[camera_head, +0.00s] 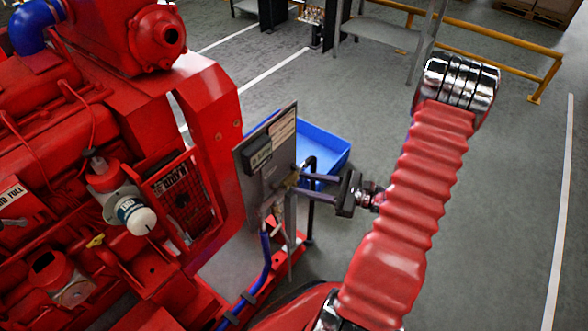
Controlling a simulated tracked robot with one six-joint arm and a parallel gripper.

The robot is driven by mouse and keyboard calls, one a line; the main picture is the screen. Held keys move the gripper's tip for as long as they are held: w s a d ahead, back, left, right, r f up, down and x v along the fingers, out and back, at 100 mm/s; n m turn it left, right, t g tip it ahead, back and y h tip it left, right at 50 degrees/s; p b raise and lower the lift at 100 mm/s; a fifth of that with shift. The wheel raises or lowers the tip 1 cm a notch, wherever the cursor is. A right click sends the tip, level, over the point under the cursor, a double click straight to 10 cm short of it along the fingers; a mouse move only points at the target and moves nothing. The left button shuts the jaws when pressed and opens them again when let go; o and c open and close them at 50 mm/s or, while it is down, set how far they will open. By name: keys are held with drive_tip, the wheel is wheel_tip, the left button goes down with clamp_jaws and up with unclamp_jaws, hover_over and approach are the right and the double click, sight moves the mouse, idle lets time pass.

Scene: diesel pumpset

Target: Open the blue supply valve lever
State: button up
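A grey upright panel (264,165) stands beside the red pumpset. A small brass-coloured fitting (291,180) shows at its right edge, with a blue hose (265,262) running down below the panel. I cannot clearly make out a blue lever; the valve is small and partly hidden by the panel edge and my gripper. My gripper (303,184) comes in from the right, with its two dark fingers pointing left at the fitting. A gap shows between the fingers, so it is open. Whether the fingertips touch or straddle anything cannot be told.
The red pumpset (212,115) fills the left side. A blue tray (325,160) lies behind the panel. A yellow rail (490,38) and a grey stand (380,30) are at the back. The grey floor on the right is clear.

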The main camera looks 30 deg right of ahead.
drive_tip(key=s+d+f+m+t+h, duration=0.2)
drive_tip(key=d+f+m+t+h, duration=0.1)
drive_tip(key=d, duration=0.4)
wheel_tip(320, 180, down, 2)
drive_tip(key=shift+f+m+h, duration=0.2)
drive_tip(key=shift+m+h, duration=0.5)
drive_tip(key=shift+m, duration=0.5)
drive_tip(key=shift+w+a, duration=0.1)
drive_tip(key=shift+a, duration=0.05)
drive_tip(key=shift+r+x, duration=0.1)
drive_tip(key=shift+x, duration=3.25)
drive_tip(key=shift+r+x, duration=0.15)
drive_tip(key=shift+x, duration=3.2)
clamp_jaws()
drive_tip(key=shift+w, duration=0.1)
